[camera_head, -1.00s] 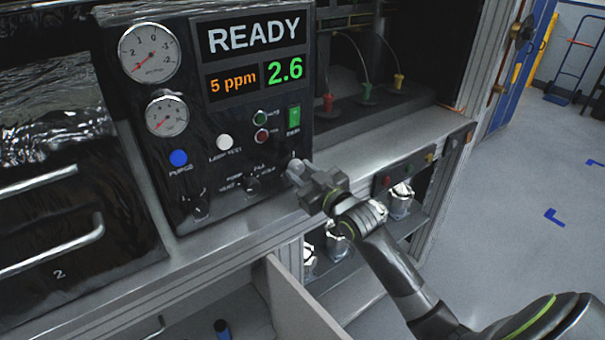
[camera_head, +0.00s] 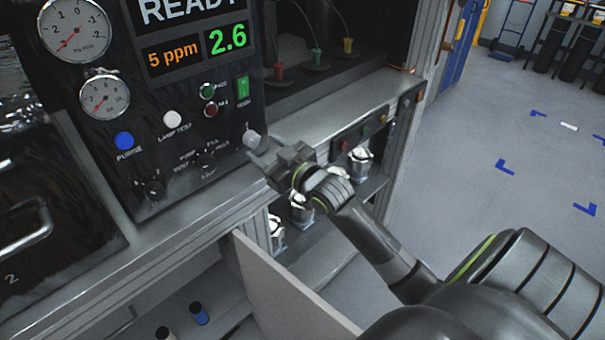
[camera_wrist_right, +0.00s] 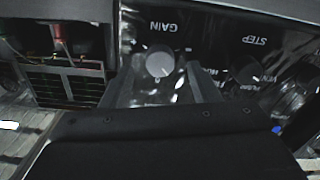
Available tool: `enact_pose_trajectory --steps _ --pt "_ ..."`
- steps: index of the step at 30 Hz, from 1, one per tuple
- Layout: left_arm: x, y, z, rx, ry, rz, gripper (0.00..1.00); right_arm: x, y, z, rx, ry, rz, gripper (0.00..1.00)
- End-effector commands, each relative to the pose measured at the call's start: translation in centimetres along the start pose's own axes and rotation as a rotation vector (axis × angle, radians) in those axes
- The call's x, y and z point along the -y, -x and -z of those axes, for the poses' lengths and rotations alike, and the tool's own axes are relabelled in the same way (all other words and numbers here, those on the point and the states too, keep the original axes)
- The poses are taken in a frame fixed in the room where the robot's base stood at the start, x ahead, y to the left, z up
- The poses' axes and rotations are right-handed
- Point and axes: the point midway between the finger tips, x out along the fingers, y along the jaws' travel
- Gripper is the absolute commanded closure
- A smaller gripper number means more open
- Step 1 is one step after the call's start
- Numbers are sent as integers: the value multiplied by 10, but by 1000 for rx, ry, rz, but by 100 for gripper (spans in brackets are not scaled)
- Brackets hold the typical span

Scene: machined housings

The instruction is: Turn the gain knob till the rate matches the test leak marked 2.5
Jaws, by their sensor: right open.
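The gain knob (camera_head: 251,138) is a grey round knob at the lower right of the black panel (camera_head: 150,205). In the right wrist view the knob (camera_wrist_right: 160,64) sits under the word GAIN, between my spread fingers. My right gripper (camera_head: 262,160) is open just in front of the knob; contact is not clear. The fingers (camera_wrist_right: 162,85) show on both sides in the wrist view. The display (camera_head: 195,48) reads 5 ppm in orange and 2.6 in green, with READY partly cut off above. No mark of 2.5 is legible. My left gripper is out of view.
Two dial gauges (camera_head: 76,30) and several buttons and knobs share the panel.

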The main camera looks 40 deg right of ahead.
Motion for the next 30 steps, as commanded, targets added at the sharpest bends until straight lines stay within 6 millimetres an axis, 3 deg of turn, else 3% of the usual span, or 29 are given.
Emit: enact_pose_trajectory --steps 9,18,24,30 --pt "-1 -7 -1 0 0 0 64 0 69 -2 5 6 0 45" --pt "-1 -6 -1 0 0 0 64 0 120 -1 5 3 1 45" --pt "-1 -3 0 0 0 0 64 0 137 -1 3 2 -1 45" --pt "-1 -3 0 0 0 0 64 0 143 -1 2 0 0 45"
